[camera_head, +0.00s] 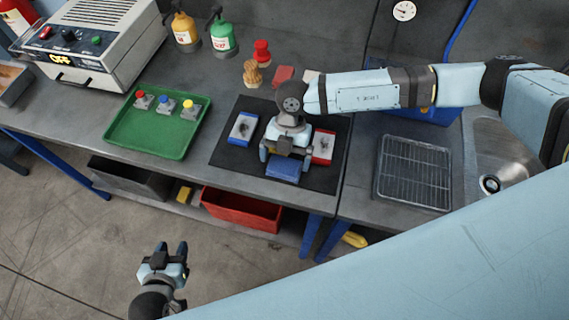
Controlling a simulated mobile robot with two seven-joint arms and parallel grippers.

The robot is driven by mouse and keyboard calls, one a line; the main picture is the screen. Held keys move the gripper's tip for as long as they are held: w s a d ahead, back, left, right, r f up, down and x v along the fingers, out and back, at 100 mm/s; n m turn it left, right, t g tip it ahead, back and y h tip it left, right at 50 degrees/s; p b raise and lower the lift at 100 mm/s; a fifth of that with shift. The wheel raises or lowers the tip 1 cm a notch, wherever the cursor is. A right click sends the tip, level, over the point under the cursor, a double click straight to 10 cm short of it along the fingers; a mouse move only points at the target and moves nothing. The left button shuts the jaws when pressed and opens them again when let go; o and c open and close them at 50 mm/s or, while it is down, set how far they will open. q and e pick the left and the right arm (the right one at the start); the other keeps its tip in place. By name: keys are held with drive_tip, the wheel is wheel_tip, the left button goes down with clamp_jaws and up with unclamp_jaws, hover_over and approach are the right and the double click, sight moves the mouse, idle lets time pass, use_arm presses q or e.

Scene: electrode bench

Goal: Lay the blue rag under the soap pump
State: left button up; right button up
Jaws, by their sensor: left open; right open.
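A blue, flat, folded-looking item (283,167), perhaps the blue rag, lies at the front of the black mat (232,158). My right gripper (285,159) is open just above and behind it, fingers to either side; contact cannot be told. No thing is clearly a soap pump. A yellow bottle (184,29) and a green bottle (222,36) with dark spouts stand at the back of the bench, and either might be it. My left gripper (171,251) is open and empty, low in front of the bench, over the floor.
A green tray (122,146) with small buttons is left of the mat. A blue-framed part (242,128) and a red-framed part (323,146) flank my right gripper. A wire rack (414,172) and sink (500,152) are right. A red bin (241,209) sits below the bench.

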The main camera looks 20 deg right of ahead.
drive_tip(key=shift+x, duration=0.9)
drive_tip(key=shift+c, duration=0.2)
drive_tip(key=c, duration=0.6)
drive_tip(key=shift+c, duration=0.2)
